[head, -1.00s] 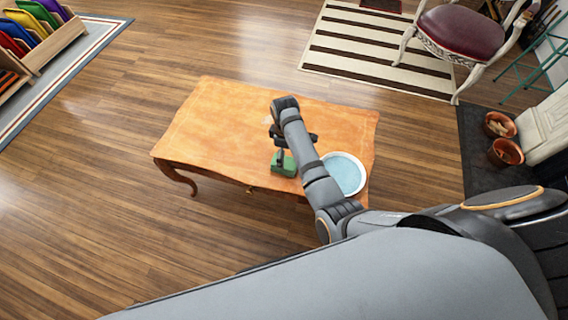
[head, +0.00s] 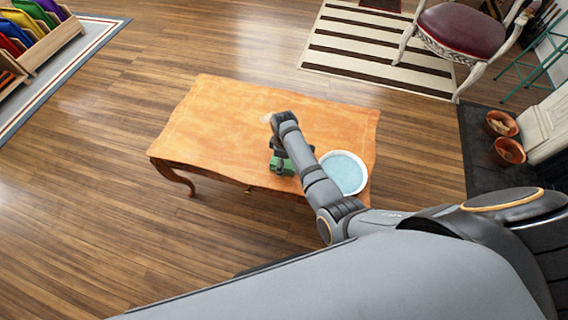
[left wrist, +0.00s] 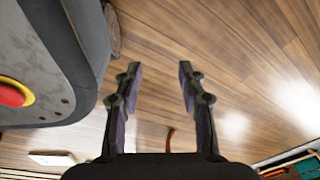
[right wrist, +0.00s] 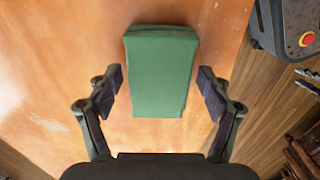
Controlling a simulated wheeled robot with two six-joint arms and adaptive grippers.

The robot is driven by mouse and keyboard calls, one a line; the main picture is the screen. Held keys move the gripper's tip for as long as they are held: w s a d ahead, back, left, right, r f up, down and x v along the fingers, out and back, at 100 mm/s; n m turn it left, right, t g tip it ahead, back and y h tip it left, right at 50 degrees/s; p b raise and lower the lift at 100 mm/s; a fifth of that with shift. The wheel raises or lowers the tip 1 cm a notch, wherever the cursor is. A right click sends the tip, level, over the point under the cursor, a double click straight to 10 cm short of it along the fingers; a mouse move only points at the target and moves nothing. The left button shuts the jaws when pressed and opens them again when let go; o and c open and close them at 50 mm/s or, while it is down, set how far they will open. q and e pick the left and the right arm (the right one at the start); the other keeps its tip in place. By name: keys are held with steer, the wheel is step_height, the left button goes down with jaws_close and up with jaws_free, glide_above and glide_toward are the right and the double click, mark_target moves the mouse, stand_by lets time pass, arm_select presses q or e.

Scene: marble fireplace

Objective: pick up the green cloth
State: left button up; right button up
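The green cloth (right wrist: 160,70) is a folded rectangular block lying on the orange wooden table (head: 225,120). In the head view the cloth (head: 287,168) is at the table's near edge, partly covered by my right gripper (head: 279,160). In the right wrist view my right gripper (right wrist: 160,88) is open, with one finger on each side of the cloth's lower part and gaps to both. My left gripper (left wrist: 160,85) is open and empty above the wood floor, away from the table.
A white-rimmed bowl (head: 345,173) with a light blue inside stands on the table, right of the cloth and close to my right arm. The table's left part is clear. A red-seated chair (head: 462,30) and clay pots (head: 508,151) are farther right.

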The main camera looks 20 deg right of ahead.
mark_target(288, 165)
steer(key=c, duration=0.8)
steer(key=shift+r, duration=0.6)
steer(key=r+p, duration=0.1)
steer(key=s+r+p, duration=0.1)
steer(key=r, duration=0.1)
steer(key=s+r+p, duration=0.1)
steer(key=r, duration=0.1)
steer(key=shift+s+d+r, duration=0.1)
steer(key=shift+d, duration=0.25)
steer(key=s+r, duration=0.1)
steer(key=s+r+p, duration=0.1)
steer(key=shift+d+r, duration=0.3)
steer(key=shift+d, duration=0.05)
arm_select(q)
steer(key=s+r+p, duration=0.2)
steer(key=s+r, duration=0.2)
steer(key=shift+r, duration=0.15)
arm_select(e)
steer(key=s+d+r, duration=0.1)
steer(key=s, duration=0.2)
steer(key=s+d+r, duration=0.1)
steer(key=s, duration=0.2)
steer(key=s+d+r, duration=0.1)
steer(key=s+r, duration=0.1)
steer(key=s, duration=0.1)
